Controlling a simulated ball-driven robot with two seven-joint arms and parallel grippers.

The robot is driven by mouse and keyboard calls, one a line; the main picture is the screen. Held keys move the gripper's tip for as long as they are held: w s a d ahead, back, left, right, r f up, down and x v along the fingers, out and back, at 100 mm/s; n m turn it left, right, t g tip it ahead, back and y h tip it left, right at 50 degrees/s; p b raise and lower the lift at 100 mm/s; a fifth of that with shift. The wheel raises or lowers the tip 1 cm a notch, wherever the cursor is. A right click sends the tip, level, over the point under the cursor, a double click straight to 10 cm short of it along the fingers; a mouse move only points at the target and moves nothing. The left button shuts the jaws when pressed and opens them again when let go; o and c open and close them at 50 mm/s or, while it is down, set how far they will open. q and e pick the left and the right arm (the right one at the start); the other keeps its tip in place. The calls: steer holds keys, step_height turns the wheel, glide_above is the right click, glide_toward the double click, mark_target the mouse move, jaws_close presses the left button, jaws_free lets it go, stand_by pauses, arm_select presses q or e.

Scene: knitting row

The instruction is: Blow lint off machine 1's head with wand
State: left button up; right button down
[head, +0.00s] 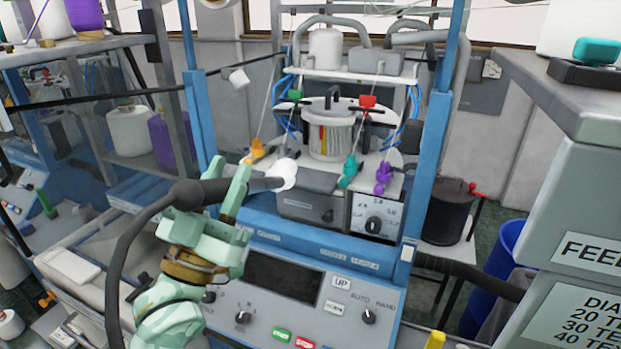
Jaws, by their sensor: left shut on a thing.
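My left gripper (231,178) is shut on the dark grey wand (262,185). The wand points right, across the front of the knitting machine, and a black hose (128,240) runs down from its rear end. A round white puff (285,173) shows at the wand's tip; I cannot tell whether it is lint or air. The machine head (331,138), a ribbed metal cylinder with a black handle on top, stands on a white plate above and right of the tip, apart from it. No lint on the head can be made out. My right gripper is not in view.
Blue posts (432,150) flank the head. Coloured yarn guides, including a purple one (383,177), stand before it. A control panel (290,280) lies below. A grey cabinet (580,190) is at right, a black bin (446,210) behind, and a shelf with cones (130,130) at left.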

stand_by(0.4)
arm_select(q)
steer(key=shift+s+a+r, duration=0.1)
steer(key=shift+s, duration=0.1)
steer(key=s+a+r+p, duration=0.1)
steer(key=s+a+p, duration=0.1)
steer(key=s, duration=0.4)
steer(key=s+a+r+p, duration=0.1)
steer(key=s+a+p, duration=0.1)
steer(key=s+p, duration=0.2)
steer(key=s, duration=0.2)
steer(key=shift+s+a+r, duration=0.35)
steer(key=shift+s+r, duration=0.05)
